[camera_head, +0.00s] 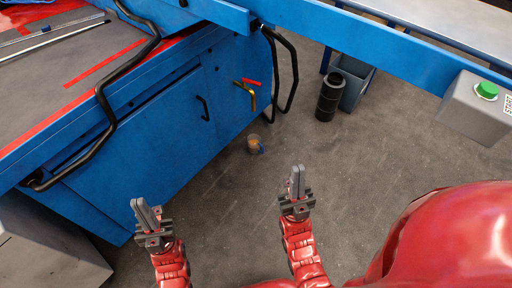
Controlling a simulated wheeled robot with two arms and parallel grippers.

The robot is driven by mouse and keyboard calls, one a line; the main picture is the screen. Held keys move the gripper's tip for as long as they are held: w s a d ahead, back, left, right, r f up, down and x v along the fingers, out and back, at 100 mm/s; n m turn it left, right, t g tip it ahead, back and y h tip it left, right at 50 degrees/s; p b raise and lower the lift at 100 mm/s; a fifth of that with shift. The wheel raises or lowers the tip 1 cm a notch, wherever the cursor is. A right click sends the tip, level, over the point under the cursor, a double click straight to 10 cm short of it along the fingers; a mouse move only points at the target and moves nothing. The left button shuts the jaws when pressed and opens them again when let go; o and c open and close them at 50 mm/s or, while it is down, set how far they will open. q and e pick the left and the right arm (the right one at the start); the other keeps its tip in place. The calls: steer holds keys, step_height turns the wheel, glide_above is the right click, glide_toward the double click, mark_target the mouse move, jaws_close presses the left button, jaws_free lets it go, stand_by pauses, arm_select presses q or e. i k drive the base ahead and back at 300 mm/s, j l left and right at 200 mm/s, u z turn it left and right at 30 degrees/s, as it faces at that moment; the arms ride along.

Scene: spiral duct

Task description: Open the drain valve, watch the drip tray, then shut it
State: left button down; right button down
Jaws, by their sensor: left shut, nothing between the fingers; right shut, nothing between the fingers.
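The drain valve (247,93), with a yellow body and a red lever, sits on the right end of the blue machine's side. The red lever (252,83) sticks out to the right, roughly level. Below it on the floor stands a small clear cup (253,145) with something orange and blue at it; I cannot tell whether it is the drip tray. No flow from the valve can be made out. My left gripper (140,204) is shut and empty, left of and nearer than the valve. My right gripper (298,172) is shut and empty, nearer than the cup and to its right.
A black canister (328,96) and a grey bin (355,88) stand behind right. A grey box with a green button (486,91) is at right. The middle floor is clear.

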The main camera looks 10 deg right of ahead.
mark_target(244, 81)
steer(key=i+z, duration=0.1)
steer(key=i, duration=0.5)
steer(key=i+j+z, duration=0.15)
steer(key=i, duration=0.45)
